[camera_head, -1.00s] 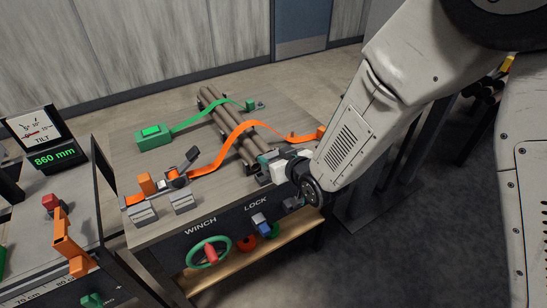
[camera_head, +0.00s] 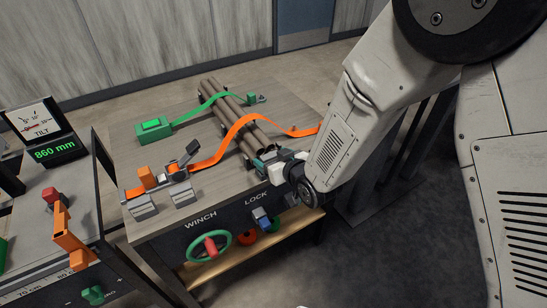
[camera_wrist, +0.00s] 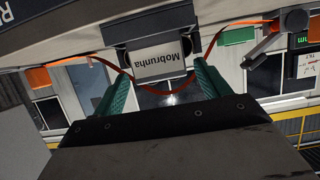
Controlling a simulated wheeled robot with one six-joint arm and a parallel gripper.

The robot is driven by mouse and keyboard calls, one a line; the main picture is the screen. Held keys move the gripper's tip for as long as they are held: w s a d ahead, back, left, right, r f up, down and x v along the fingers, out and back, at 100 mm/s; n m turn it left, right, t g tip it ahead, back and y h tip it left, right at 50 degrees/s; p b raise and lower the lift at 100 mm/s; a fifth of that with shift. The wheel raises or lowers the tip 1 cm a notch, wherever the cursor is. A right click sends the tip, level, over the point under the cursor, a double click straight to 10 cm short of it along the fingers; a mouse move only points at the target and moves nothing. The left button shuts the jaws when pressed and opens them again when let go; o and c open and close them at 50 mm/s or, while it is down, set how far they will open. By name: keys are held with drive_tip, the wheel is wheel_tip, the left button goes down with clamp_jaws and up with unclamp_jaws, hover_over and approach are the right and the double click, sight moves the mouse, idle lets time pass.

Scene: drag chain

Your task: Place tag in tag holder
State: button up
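In the head view my gripper (camera_head: 264,160) is at the right front edge of the table, close to the near end of the log bundle (camera_head: 236,118). In the wrist view my gripper's (camera_wrist: 158,78) two green fingers stand apart, with a clear gap between them. A pale plate lettered "Mobrunha" (camera_wrist: 158,62), upside down in a dark mount, shows between and beyond the fingertips. I cannot tell whether this plate is the tag or part of the holder, nor whether the fingers touch it. No other tag or holder can be made out.
An orange strap (camera_head: 238,125) crosses the logs and also passes by the fingertips in the wrist view (camera_wrist: 70,59). A green strap (camera_head: 187,122) lies behind it. The winch wheel (camera_head: 191,249) and blue lock switch (camera_head: 261,217) are on the table's front. Grey floor (camera_head: 400,225) is open at right.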

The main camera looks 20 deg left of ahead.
drive_tip(key=shift+s+d+r, duration=0.1)
drive_tip(key=shift+d+r, duration=0.05)
drive_tip(key=shift+r, duration=0.1)
drive_tip(key=v, duration=1.1)
drive_tip(key=shift+s+d+r, duration=0.15)
drive_tip(key=shift+s+d, duration=0.05)
drive_tip(key=shift+d, duration=0.05)
drive_tip(key=w+d+r+m+g+h, duration=0.1)
drive_tip(key=d+r+m+h, duration=0.4)
drive_tip(key=d, duration=0.7)
drive_tip(key=d+r+m+g+h, duration=0.1)
drive_tip(key=d+r+h, duration=0.2)
drive_tip(key=d+r, duration=0.65)
drive_tip(key=s+d+r+m+g+h, duration=0.1)
drive_tip(key=s+d+r+m+g, duration=0.1)
drive_tip(key=s+d, duration=0.5)
drive_tip(key=s+d+r+m+g+h, duration=0.1)
drive_tip(key=s+d+r+m+g, duration=0.1)
drive_tip(key=s+d, duration=0.6)
drive_tip(key=s+r+g, duration=0.1)
drive_tip(key=s, duration=0.4)
drive_tip(key=shift+r+g, duration=0.2)
drive_tip(key=shift+g, duration=0.1)
